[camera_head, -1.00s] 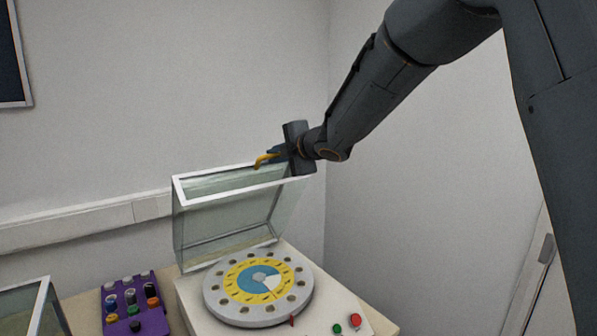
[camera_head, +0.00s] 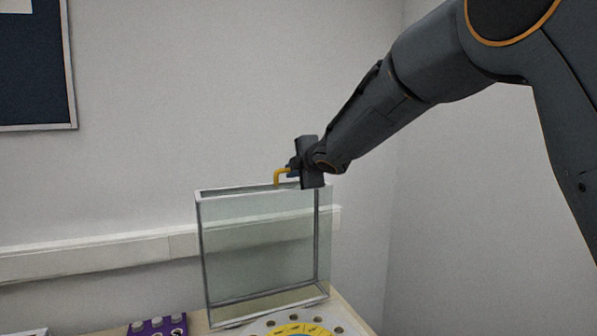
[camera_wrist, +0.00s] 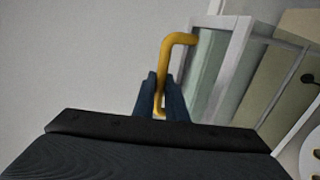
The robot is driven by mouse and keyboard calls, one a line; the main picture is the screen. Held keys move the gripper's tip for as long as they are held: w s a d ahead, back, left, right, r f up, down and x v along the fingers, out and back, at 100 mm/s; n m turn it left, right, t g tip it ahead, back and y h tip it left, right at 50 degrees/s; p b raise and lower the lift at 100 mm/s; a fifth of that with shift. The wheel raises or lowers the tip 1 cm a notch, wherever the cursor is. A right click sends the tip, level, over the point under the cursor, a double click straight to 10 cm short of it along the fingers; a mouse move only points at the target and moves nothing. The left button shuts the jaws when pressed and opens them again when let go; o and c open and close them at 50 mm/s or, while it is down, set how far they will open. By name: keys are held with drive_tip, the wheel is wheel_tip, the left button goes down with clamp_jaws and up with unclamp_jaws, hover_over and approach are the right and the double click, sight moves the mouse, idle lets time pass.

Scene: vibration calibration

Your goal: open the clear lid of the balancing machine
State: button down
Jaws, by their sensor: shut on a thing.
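The clear lid (camera_head: 262,250) of the balancing machine stands raised, close to upright, at the machine's back edge. It has a pale frame and a yellow handle (camera_head: 277,177) at its top edge. My gripper (camera_head: 290,170) is at the lid's top right, shut on the handle. In the wrist view the two dark fingers (camera_wrist: 160,98) close around the yellow handle (camera_wrist: 178,42), with the lid frame (camera_wrist: 232,60) just to the right. The machine's round disc (camera_head: 295,328) with its yellow ring shows only in part at the bottom of the head view.
A purple rack (camera_head: 157,327) with knobs stands left of the machine, cut off by the picture's lower edge. A wall duct (camera_head: 100,257) runs behind the lid. A dark board (camera_head: 35,70) hangs at upper left.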

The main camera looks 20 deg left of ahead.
drive_tip(key=shift+w+r, duration=0.1)
drive_tip(key=c, duration=2.1)
unclamp_jaws()
drive_tip(key=shift+b+v, duration=0.65)
drive_tip(key=shift+v, duration=3.3)
drive_tip(key=shift+a, duration=0.1)
